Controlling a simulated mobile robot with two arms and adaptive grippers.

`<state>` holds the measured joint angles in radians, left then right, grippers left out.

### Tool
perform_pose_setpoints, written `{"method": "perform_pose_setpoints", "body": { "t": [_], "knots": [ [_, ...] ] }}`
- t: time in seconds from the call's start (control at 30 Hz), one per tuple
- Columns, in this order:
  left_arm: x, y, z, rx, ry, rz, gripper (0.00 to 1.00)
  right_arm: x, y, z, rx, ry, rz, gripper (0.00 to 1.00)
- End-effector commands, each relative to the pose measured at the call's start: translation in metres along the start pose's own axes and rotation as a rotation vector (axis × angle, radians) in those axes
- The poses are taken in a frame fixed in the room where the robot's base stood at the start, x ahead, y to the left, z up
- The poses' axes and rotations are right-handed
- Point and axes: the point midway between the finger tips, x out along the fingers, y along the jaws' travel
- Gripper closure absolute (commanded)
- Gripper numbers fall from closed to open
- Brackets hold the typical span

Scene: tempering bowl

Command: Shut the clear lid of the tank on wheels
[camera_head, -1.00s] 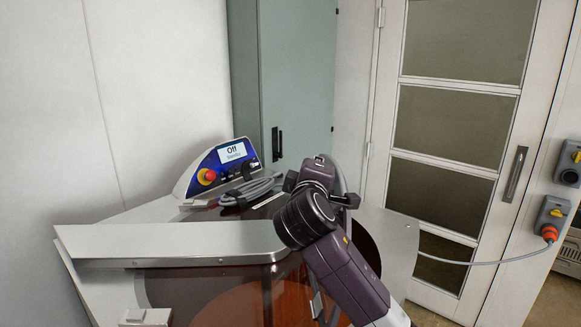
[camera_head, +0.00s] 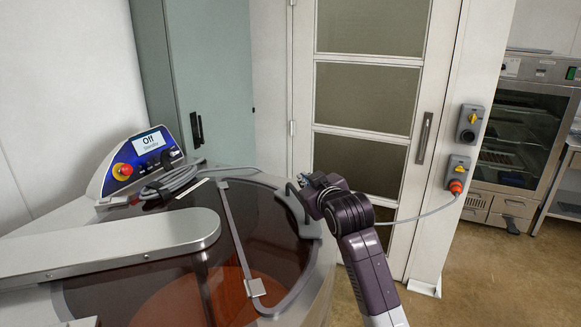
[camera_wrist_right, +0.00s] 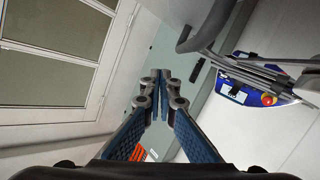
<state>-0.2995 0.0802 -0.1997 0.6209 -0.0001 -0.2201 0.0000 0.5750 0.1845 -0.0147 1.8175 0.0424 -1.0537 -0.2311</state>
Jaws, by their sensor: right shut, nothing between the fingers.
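The tank on wheels (camera_head: 326,265) fills the lower left of the head view, with brown contents showing through its top; its wheels are out of view. The clear lid (camera_head: 270,215) shows as a see-through panel with a grey rim over the right part of the opening. It looks about flat, but I cannot tell if it is fully seated. My right gripper (camera_head: 308,182) is at the lid's outer right edge, near the grey rim. In the right wrist view the right gripper (camera_wrist_right: 160,76) has its fingers together and empty. My left gripper is out of view.
A control panel (camera_head: 140,160) reading "Off" and a coiled grey cable (camera_head: 170,182) sit at the tank's back left. A metal arm cover (camera_head: 110,245) crosses the top. A glazed door (camera_head: 365,155) stands behind. Open floor (camera_head: 480,270) lies to the right.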

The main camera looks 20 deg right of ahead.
Motion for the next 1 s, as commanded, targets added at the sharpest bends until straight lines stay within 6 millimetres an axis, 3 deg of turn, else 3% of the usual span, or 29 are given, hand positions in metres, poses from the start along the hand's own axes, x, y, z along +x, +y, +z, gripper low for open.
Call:
{"method": "perform_pose_setpoints", "body": {
  "t": [0.1, 0.4, 0.67, 1.0],
  "knots": [
    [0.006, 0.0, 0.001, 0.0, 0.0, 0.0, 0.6, 0.006, 0.002, 0.026, 0.09, -0.004, -0.022, 1.0],
    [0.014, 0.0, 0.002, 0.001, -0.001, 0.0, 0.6, 0.016, -0.001, 0.064, 0.078, -0.002, -0.021, 1.0],
    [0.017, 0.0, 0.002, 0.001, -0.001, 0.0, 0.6, 0.02, -0.004, 0.078, 0.077, -0.001, -0.021, 1.0],
    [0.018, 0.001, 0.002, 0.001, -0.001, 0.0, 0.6, 0.02, -0.004, 0.08, 0.077, 0.0, -0.021, 1.0]
  ]
}}
